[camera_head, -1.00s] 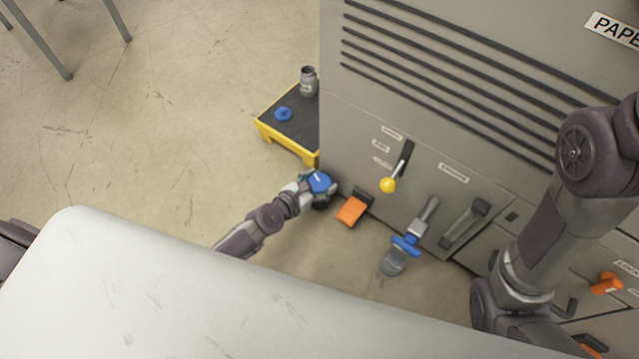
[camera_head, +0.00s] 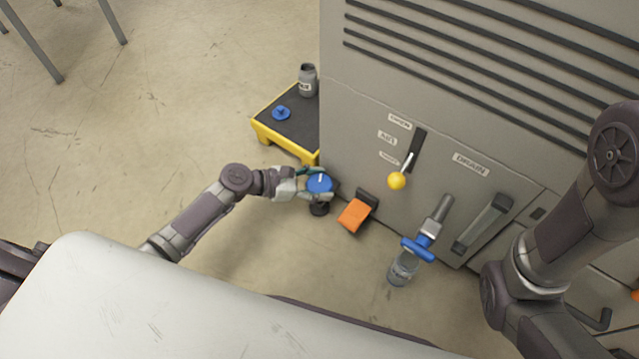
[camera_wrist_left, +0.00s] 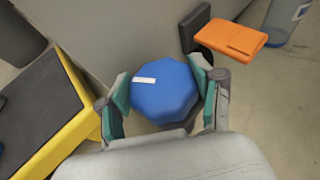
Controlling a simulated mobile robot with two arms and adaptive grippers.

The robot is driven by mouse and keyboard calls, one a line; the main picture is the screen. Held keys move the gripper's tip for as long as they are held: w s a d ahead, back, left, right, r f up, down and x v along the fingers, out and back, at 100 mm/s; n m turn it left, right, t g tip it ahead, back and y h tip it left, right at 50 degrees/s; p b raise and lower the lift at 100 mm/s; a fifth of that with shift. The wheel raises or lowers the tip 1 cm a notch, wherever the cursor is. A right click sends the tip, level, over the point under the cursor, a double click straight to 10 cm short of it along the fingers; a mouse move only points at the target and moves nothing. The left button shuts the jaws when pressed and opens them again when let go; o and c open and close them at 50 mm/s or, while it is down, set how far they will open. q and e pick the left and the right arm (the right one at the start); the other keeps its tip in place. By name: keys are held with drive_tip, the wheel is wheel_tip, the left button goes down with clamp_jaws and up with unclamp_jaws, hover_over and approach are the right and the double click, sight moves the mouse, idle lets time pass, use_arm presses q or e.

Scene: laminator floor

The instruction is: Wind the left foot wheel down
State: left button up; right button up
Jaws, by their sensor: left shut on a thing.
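The left foot wheel is a blue knob with a white mark on top (camera_head: 319,184), low at the machine's left corner, above a dark round foot. In the left wrist view the blue wheel (camera_wrist_left: 163,92) fills the space between the two green-padded fingers. My left gripper (camera_head: 312,184) is shut on the wheel, with a finger on either side. The wheel hides most of the foot below it. My right arm shows at the right, but its gripper is out of view.
An orange pedal (camera_head: 354,215) sits just right of the wheel. A yellow-knobbed lever (camera_head: 397,181) and a blue-handled drain valve (camera_head: 417,249) above a clear bottle (camera_head: 402,270) are further right.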

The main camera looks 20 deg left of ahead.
use_arm(q)
drive_tip(key=shift+s, duration=0.1)
idle(0.3)
drive_tip(key=o, duration=1.1)
drive_tip(key=shift+o, duration=0.2)
drive_tip(key=v, duration=1.2)
drive_tip(key=shift+a, duration=0.15)
